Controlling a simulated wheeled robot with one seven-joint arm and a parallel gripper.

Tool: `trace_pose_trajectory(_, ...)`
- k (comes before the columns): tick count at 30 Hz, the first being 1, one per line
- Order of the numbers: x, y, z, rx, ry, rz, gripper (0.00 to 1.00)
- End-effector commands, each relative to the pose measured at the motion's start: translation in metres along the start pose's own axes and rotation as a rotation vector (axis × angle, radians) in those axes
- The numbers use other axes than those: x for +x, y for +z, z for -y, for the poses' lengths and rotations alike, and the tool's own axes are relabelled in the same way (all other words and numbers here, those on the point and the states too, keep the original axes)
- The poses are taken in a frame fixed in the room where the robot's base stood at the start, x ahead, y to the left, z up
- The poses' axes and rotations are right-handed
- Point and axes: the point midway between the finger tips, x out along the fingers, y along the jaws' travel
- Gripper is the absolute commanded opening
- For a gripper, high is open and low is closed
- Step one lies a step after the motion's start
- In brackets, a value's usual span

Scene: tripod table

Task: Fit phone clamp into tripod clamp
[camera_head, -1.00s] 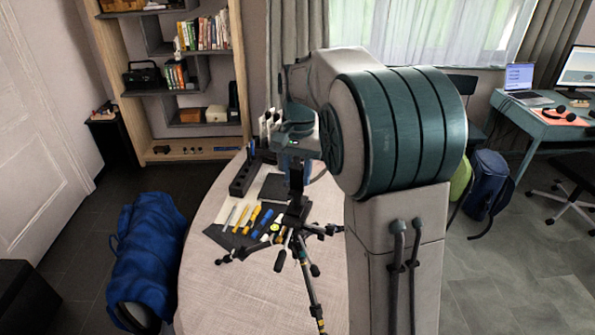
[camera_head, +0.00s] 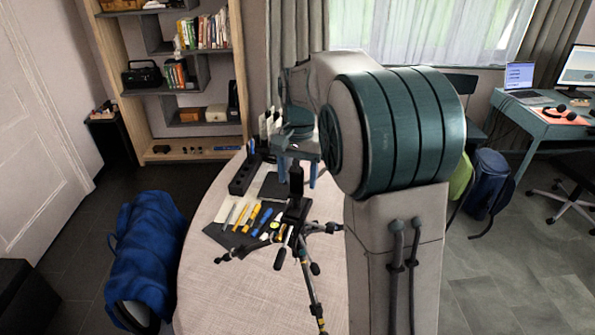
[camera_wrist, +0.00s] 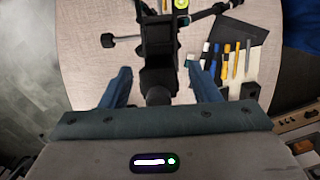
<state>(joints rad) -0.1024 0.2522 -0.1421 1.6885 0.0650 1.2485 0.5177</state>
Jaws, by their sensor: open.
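The black tripod (camera_head: 305,255) stands on the round table, legs spread. The black phone clamp (camera_head: 296,180) is upright above the tripod clamp (camera_head: 294,213) at its top; the two look in line, but whether it is fully seated is too small to tell. My gripper (camera_head: 298,183) is open behind and above the phone clamp, its blue fingers apart. In the wrist view my gripper (camera_wrist: 160,70) has one finger on each side of the black phone clamp (camera_wrist: 158,75), with visible gaps. The dark parts overlap there, so their joint is hidden.
The pale round table (camera_head: 225,285) holds a dark mat (camera_head: 232,238) with several pens and markers. A black organizer (camera_head: 243,176) stands behind them. My arm hides the table's right side. The table's front left is clear.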

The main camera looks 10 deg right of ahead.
Motion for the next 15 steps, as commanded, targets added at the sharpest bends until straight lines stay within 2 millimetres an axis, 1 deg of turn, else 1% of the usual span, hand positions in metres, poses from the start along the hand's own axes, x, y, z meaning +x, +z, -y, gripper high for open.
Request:
trace_pose_trajectory(2,-0.002,0.0,0.0,0.0,0.0,-0.001,0.56)
trace_pose_trajectory(5,-0.012,-0.001,0.001,0.0,-0.002,-0.003,0.56)
trace_pose_trajectory(8,-0.03,-0.001,0.0,0.0,-0.003,-0.005,0.56)
trace_pose_trajectory(15,-0.086,-0.001,0.0,0.0,-0.003,-0.005,0.56)
